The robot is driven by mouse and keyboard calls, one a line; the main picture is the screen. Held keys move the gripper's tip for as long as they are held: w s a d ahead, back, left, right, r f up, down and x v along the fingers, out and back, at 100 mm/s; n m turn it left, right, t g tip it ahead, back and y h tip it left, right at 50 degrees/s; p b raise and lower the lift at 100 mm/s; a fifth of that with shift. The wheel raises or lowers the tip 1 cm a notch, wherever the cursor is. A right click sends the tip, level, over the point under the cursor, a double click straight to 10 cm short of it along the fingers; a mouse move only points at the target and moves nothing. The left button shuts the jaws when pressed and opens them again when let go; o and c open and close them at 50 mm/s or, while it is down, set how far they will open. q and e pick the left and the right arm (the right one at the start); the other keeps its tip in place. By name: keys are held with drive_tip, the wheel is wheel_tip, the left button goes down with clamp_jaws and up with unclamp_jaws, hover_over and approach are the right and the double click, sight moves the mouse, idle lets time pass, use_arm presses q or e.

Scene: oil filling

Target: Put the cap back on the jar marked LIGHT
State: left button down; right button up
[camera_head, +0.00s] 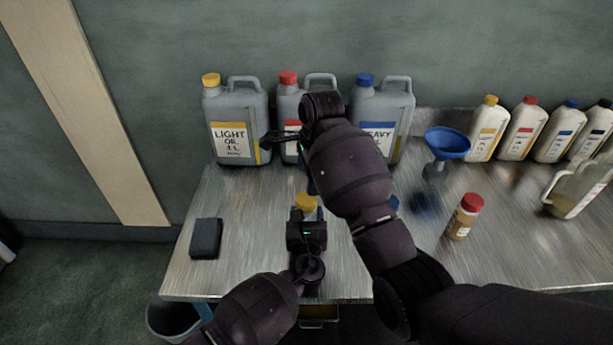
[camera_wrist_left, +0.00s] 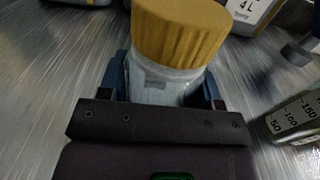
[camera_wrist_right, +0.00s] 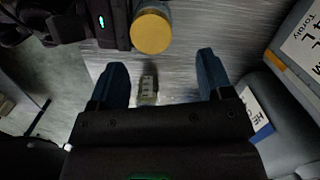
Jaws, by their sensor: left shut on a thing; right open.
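A small translucent jar (camera_wrist_left: 168,82) is upright in my left gripper (camera_head: 307,222), which is shut on it low over the bench. A ribbed yellow cap (camera_head: 305,202) sits on the jar's mouth; it also shows in the left wrist view (camera_wrist_left: 182,28) and from above in the right wrist view (camera_wrist_right: 151,32). I see no gap under it, but cannot tell whether it is tight. No LIGHT mark is readable on the jar. My right gripper (camera_wrist_right: 162,64) is open and empty, beside the cap and apart from it.
Grey canisters stand behind, the yellow-capped one (camera_head: 232,115) marked LIGHT OIL. A blue funnel (camera_head: 447,144), a red-capped bottle (camera_head: 463,217) and a jug (camera_head: 578,188) stand to the right. A dark box (camera_head: 206,239) lies left. A graduated container (camera_wrist_left: 296,118) is near my left gripper.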

sight(307, 198)
drive_tip(key=n, duration=0.6)
drive_tip(key=r+n+h, duration=0.1)
drive_tip(key=n, duration=0.6)
drive_tip(key=r+n, duration=0.1)
drive_tip(key=n, duration=0.5)
drive_tip(key=shift+w+d+r+n+t+h, duration=0.15)
drive_tip(key=shift+d+n+t+h, duration=0.05)
drive_tip(key=shift+n+t+h, duration=0.1)
drive_tip(key=n, duration=0.4)
drive_tip(key=shift+s+a+f, duration=0.25)
drive_tip(key=shift+s, duration=0.1)
drive_tip(key=n, duration=0.4)
drive_tip(key=shift+s+a+f+n, duration=0.1)
drive_tip(key=shift+s+a+n, duration=0.2)
drive_tip(key=shift+n, duration=0.1)
drive_tip(key=n, duration=0.4)
drive_tip(key=shift+a+n, duration=0.1)
drive_tip(key=shift+n, duration=0.3)
drive_tip(key=shift+f, duration=0.1)
drive_tip(key=shift+f, duration=3.9)
